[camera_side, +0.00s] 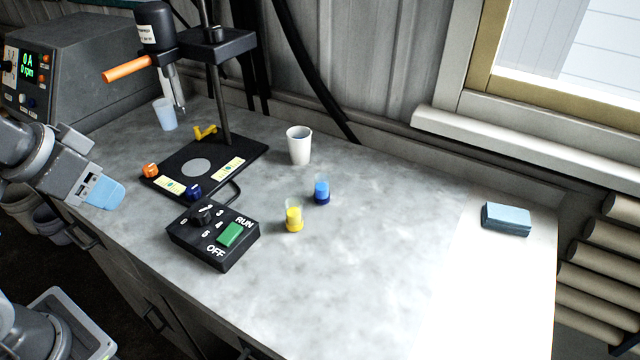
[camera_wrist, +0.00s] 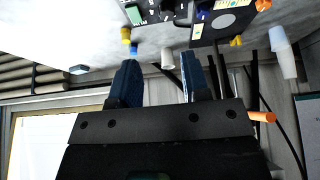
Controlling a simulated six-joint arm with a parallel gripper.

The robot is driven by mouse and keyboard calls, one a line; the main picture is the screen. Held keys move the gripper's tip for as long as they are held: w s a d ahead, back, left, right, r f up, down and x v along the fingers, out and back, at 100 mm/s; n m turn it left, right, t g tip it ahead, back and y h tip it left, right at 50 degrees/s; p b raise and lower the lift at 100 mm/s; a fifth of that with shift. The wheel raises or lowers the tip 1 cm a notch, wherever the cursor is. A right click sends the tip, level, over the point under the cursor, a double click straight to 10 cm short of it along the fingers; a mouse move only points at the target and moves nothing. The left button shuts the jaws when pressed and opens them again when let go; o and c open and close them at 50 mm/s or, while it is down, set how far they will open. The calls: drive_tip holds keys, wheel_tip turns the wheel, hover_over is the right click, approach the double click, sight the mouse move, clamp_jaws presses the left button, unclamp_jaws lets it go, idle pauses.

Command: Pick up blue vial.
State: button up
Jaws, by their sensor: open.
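The blue vial (camera_side: 321,191) stands upright on the grey marbled bench, near the middle of the side view. It has a clear upper part and a dark blue base. In the wrist view the blue vial (camera_wrist: 137,52) shows just beyond the tip of the left finger. My gripper (camera_side: 103,192) is at the left of the side view, past the bench's front edge and well apart from the vial. In the wrist view my gripper (camera_wrist: 158,66) has its two blue fingers spread with nothing between them.
A yellow vial (camera_side: 294,219) stands just left of the blue one. A white cup (camera_side: 299,145) is behind. A black control box (camera_side: 213,235) and the disperser stand (camera_side: 205,164) are to the left. A blue block (camera_side: 506,219) lies far right; the bench between is clear.

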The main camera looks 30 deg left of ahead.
idle(0.4)
drive_tip(key=o, duration=0.5)
drive_tip(key=shift+c, duration=0.2)
drive_tip(key=w+d+n+g+h, duration=0.4)
drive_tip(key=w+n, duration=0.2)
drive_tip(key=w, duration=0.4)
drive_tip(key=n+t+h, duration=0.1)
drive_tip(key=n+h, duration=0.8)
drive_tip(key=n, duration=0.6)
approach(324, 191)
drive_tip(key=shift+t, duration=0.3)
drive_tip(key=x, duration=0.3)
drive_tip(key=f+x, duration=0.1)
drive_tip(key=x, duration=0.2)
drive_tip(key=w+a+x, duration=0.1)
drive_tip(key=x, duration=0.3)
drive_tip(key=shift+d+f, duration=0.1)
drive_tip(key=shift+f, duration=0.25)
